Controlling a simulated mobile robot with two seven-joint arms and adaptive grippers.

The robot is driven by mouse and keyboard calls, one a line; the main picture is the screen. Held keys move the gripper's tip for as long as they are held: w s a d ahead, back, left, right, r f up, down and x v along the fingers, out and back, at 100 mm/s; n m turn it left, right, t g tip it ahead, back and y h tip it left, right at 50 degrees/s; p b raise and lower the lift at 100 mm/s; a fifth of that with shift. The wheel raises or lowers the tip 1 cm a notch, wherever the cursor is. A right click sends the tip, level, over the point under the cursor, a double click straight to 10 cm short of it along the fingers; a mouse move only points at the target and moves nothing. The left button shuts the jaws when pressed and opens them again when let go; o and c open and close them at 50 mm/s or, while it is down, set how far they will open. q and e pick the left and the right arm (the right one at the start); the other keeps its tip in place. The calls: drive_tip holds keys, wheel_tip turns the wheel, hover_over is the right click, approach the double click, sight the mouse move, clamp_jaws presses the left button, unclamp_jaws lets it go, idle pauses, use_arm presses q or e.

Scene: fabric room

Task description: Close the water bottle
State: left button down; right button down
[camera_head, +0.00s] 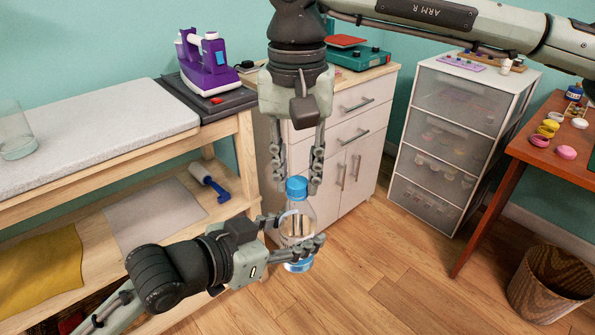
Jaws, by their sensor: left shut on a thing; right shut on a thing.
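A clear water bottle (299,222) with a blue bottom stands upright in the air in the middle of the camera_head view. Its blue cap (297,188) is at the top of the bottle; I cannot tell whether it is tight. My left gripper (299,249) comes in from the left and is shut around the lower body of the bottle, hiding part of it. My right gripper (296,184) points down from above, with its fingers shut on either side of the blue cap.
A padded bench (90,130) with a lower shelf is at the left, with a purple iron (205,65) at its back corner. A white cabinet (350,125) and a drawer unit (450,130) stand behind. A wooden table (550,140) and bin (550,285) are at the right. Bare floor (400,270) lies between.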

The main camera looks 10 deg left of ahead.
drive_tip(key=m, duration=1.6)
drive_tip(key=shift+m, duration=0.3)
drive_tip(key=m, duration=0.7)
drive_tip(key=shift+m, duration=0.3)
drive_tip(key=m, duration=0.5)
drive_tip(key=shift+f, duration=0.1)
drive_tip(key=m, duration=0.4)
drive_tip(key=c, duration=1.2)
unclamp_jaws()
drive_tip(key=shift+o, duration=0.2)
